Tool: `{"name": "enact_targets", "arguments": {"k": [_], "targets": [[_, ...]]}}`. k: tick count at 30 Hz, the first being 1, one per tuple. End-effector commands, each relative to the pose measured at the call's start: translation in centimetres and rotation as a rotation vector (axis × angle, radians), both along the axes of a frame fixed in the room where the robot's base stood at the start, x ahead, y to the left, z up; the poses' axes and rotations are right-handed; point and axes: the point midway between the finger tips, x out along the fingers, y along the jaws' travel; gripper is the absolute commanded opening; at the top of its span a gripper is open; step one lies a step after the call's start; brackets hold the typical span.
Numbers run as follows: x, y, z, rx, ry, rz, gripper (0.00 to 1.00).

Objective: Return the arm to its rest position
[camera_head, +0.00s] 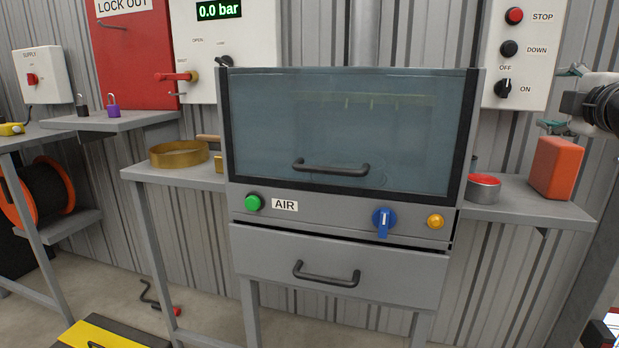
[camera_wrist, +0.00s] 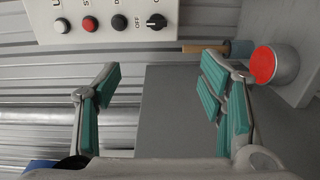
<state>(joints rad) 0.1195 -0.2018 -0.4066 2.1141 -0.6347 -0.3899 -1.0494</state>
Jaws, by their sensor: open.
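My gripper (camera_wrist: 160,95) is open in the wrist view, with its teal-padded fingers wide apart and nothing between them. In the head view, only part of my gripper (camera_head: 562,100) shows at the right edge.
A grey cabinet with a closed glass front (camera_head: 340,130) and a shut drawer (camera_head: 335,270) stands in the middle. The right shelf (camera_head: 520,208) holds a red-topped tin (camera_head: 483,189) and an orange block (camera_head: 557,168). A button panel (camera_head: 518,55) hangs above.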

Motion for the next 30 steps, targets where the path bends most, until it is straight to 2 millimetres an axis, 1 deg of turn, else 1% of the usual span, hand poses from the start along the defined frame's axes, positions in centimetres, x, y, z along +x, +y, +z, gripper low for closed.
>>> {"name": "enact_targets", "arguments": {"k": [7,11,17,19,20,23,24,26,27,29,30], "targets": [[-1.1,0.9,-1.9,0.135,0.047,-0.033,0.63],[-2.1,1.6,-3.4,0.237,0.084,-0.062,0.63],[-4.5,3.6,-6.8,0.444,0.17,-0.127,0.63],[-5.8,4.8,-8.4,0.535,0.213,-0.159,0.63],[-6.5,5.4,-9.2,0.581,0.234,-0.176,0.63],[-9.6,8.0,-12.5,0.753,0.326,-0.25,0.63],[-11.2,9.2,-13.9,0.826,0.37,-0.289,0.63],[-13.8,11.2,-16.1,0.93,0.439,-0.351,0.63],[-15.7,12.6,-17.5,0.995,0.488,-0.398,0.63],[-18.7,14.6,-19.4,1.079,0.561,-0.472,0.63],[-20.6,15.8,-20.5,1.13,0.607,-0.524,0.63]]}}
